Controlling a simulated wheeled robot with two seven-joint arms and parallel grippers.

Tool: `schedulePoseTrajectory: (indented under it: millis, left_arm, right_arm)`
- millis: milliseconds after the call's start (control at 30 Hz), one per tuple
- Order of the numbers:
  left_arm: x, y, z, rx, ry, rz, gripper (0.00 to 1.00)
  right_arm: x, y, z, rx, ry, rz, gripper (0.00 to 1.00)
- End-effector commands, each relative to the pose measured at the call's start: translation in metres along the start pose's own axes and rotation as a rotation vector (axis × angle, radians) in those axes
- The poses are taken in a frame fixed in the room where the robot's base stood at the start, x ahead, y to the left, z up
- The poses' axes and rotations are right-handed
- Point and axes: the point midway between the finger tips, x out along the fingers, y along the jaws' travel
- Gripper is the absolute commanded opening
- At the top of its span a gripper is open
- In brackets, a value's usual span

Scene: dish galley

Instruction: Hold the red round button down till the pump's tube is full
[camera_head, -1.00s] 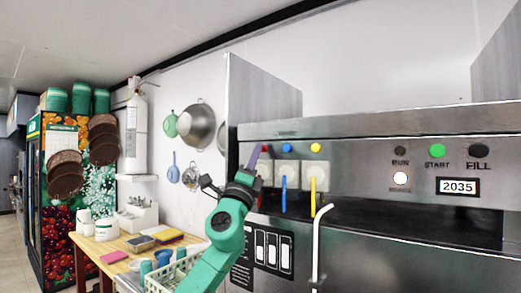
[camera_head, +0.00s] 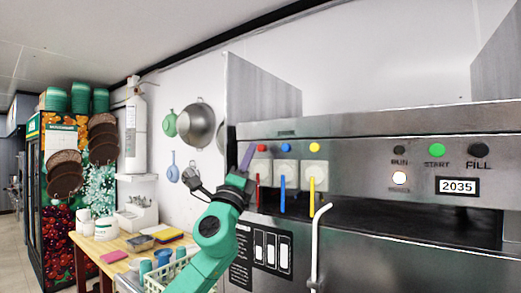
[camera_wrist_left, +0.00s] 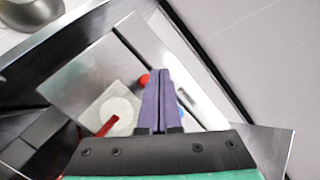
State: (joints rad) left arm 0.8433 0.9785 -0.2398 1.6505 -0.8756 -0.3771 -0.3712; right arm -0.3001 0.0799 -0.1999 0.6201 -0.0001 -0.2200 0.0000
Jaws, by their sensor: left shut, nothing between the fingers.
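The red round button (camera_head: 262,148) sits at the left end of the steel machine's upper panel, beside a blue and a yellow one. My left gripper (camera_head: 247,155) has its purple fingers together and empty, just left of the red button in the head view. In the left wrist view the red button (camera_wrist_left: 144,79) shows at the left edge of the closed fingers (camera_wrist_left: 157,80). I cannot tell whether they touch it. A black plate with three pale upright windows (camera_head: 272,250) is lower on the machine; I cannot tell whether these are tubes. My right gripper is out of view.
Red, blue (camera_head: 282,190) and yellow levers on pale square plates hang below the buttons. A white bent pipe (camera_head: 317,240) stands in front. A wooden table (camera_head: 115,262) with a basket and tubs is at left. Pans hang on the wall behind.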

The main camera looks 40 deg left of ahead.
Motion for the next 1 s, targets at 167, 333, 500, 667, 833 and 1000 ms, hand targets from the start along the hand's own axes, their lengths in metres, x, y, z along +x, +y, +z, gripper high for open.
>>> schedulePoseTrajectory:
  millis: [167, 333, 500, 667, 833, 1000]
  left_arm:
    - [-0.014, -0.009, 0.007, 0.004, 0.004, 0.0, 0.0]
    - [-0.026, -0.017, 0.016, 0.004, 0.003, -0.001, 0.0]
    - [-0.028, -0.021, 0.019, 0.001, 0.002, 0.001, 0.0]
    - [-0.028, -0.021, 0.019, 0.001, 0.002, 0.001, 0.0]
    - [-0.028, -0.021, 0.019, 0.001, 0.002, 0.0, 0.0]
    - [-0.028, -0.021, 0.019, 0.001, 0.002, 0.0, 0.0]
  right_arm:
    - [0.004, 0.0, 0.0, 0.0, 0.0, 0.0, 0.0]
    - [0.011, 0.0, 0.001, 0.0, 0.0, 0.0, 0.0]
    - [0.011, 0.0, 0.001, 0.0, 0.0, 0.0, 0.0]
    - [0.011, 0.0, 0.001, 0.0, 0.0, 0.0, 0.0]
    - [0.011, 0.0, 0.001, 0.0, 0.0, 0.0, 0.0]
    - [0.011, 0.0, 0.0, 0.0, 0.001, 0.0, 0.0]
